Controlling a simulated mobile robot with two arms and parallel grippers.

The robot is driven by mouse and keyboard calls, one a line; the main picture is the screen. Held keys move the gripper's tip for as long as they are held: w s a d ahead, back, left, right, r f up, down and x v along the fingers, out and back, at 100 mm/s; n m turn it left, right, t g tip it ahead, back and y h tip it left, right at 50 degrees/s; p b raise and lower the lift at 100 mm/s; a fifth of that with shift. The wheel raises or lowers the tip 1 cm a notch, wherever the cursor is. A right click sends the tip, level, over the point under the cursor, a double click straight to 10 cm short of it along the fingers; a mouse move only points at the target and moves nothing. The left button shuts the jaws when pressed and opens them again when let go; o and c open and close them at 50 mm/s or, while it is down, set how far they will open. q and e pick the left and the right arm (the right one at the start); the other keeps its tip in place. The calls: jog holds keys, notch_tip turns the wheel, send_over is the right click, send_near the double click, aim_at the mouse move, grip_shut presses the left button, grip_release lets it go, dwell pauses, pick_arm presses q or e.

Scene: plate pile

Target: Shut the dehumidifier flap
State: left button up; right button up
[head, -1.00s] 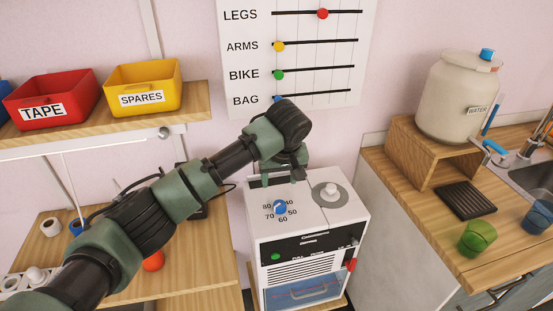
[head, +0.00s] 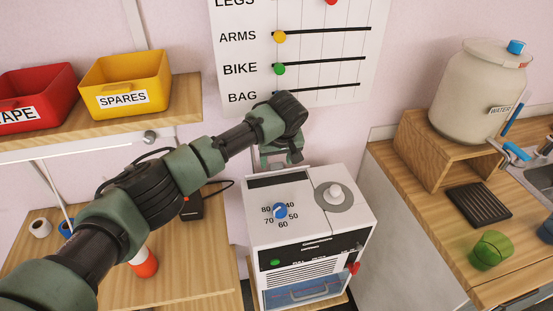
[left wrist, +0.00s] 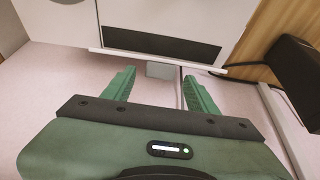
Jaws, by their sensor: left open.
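The white dehumidifier (head: 312,222) stands below the wall chart, with a blue dial and a round grey knob on its top. A dark slot (head: 272,180) near the back of its top is uncovered. The pale flap appears raised along the slot's rear edge, though my gripper partly hides it in the head view. In the left wrist view the slot (left wrist: 160,44) is dark, and a thin pale edge, likely the flap (left wrist: 150,60), runs along it. My left gripper (head: 280,160) is open and empty behind the slot, fingers pointing toward that edge. Contact cannot be told.
A wooden counter (head: 385,165) with a water jug (head: 470,95) and green cup (head: 490,250) stands at right. A shelf with red (head: 38,95) and yellow (head: 127,82) bins is at left. A dark box (left wrist: 297,65) is near the gripper's right.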

pick_arm(q)
jog(key=shift+w+f, duration=0.25)
jog(key=shift+f, duration=0.4)
